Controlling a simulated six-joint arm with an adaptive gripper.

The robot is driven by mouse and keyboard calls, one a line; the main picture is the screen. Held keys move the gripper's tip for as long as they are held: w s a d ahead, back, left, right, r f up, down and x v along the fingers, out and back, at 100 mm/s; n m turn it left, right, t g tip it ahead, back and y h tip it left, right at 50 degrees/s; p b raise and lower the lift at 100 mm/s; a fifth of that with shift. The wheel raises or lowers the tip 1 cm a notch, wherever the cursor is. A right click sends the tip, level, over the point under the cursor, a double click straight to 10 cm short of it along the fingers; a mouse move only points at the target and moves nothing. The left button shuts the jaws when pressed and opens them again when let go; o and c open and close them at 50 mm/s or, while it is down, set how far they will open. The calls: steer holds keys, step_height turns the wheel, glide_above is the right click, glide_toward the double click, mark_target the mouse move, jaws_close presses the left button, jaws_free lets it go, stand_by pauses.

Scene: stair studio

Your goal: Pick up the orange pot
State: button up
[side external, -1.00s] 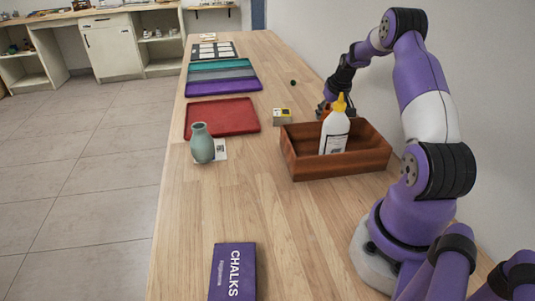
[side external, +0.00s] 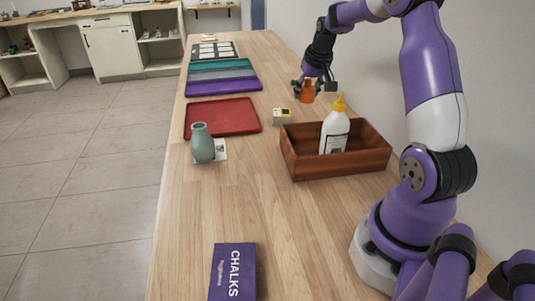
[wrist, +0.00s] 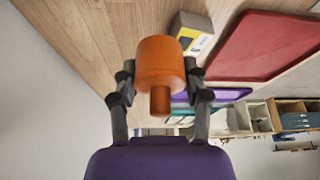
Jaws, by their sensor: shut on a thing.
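The orange pot (side external: 307,92) is held by my gripper (side external: 311,86) above the far right part of the table, behind the wooden box. In the wrist view the orange pot (wrist: 160,68) sits between the two dark fingers of my gripper (wrist: 160,82), which are shut on it from both sides. It has a wide body and a narrower round end that points toward the wrist camera. Part of its surface is hidden by the fingers in the side view.
A wooden box (side external: 326,170) holding a white glue bottle (side external: 334,133) stands nearer the camera. A small yellow-grey box (side external: 282,117) and a red tray (side external: 221,118) lie to the left. A green vase (side external: 202,144) and a purple chalks box (side external: 234,271) stand farther forward.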

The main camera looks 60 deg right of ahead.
steer(key=shift+w+a+r, duration=0.25)
steer(key=shift+a+r, duration=0.1)
steer(key=shift+a, duration=0.2)
steer(key=shift+w+a+r, duration=0.2)
steer(key=shift+a+r, duration=0.15)
steer(key=shift+a, duration=0.2)
